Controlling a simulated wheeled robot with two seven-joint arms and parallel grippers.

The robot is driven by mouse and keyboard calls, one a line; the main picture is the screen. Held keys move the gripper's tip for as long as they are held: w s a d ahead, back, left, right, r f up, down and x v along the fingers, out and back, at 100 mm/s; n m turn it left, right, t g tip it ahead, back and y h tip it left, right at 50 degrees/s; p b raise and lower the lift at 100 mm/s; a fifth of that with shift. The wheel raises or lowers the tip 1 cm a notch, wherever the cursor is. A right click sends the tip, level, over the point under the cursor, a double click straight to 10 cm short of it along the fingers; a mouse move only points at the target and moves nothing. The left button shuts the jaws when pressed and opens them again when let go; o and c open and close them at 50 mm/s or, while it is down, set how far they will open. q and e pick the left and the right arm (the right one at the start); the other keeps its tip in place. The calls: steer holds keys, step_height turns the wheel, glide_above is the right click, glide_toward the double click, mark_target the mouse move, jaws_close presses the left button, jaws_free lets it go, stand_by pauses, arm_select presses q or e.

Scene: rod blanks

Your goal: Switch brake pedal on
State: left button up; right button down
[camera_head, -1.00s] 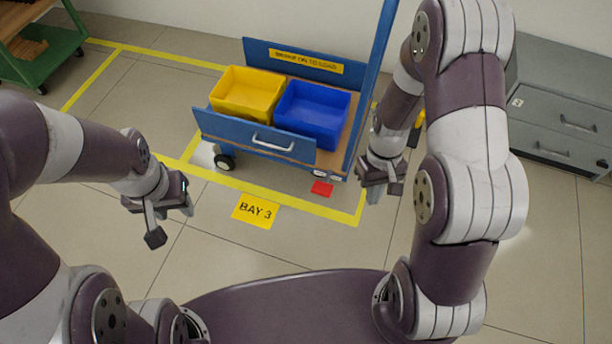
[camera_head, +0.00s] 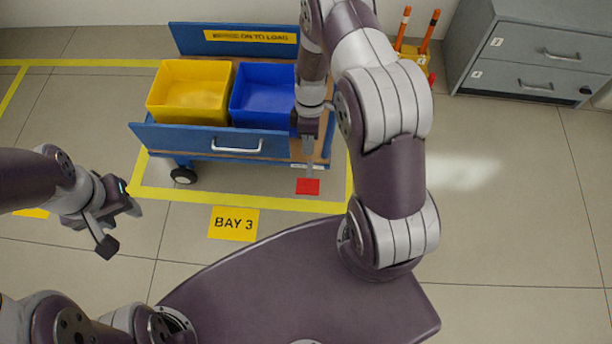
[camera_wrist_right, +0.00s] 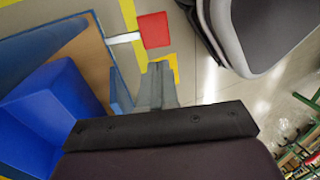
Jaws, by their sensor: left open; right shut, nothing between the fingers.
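The red brake pedal (camera_head: 308,186) sticks out low at the right front corner of the blue cart (camera_head: 185,137). It also shows in the right wrist view (camera_wrist_right: 155,30), at the end of a pale bar. My right gripper (camera_head: 309,174) is shut and empty and points down. In the right wrist view the fingers (camera_wrist_right: 158,70) lie a little apart from the pedal. My left gripper (camera_head: 122,225) is open and empty, left of the cart's front.
A yellow bin (camera_head: 190,92) and a blue bin (camera_head: 264,95) stand on the cart. A yellow rack with orange-handled tools (camera_head: 405,50) and a grey drawer cabinet (camera_head: 530,50) are at the back right.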

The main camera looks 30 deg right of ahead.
mark_target(307, 188)
steer(key=b+x, duration=0.7)
steer(key=x, duration=0.7)
arm_select(q)
step_height(307, 188, down, 7)
steer(key=shift+f, duration=0.1)
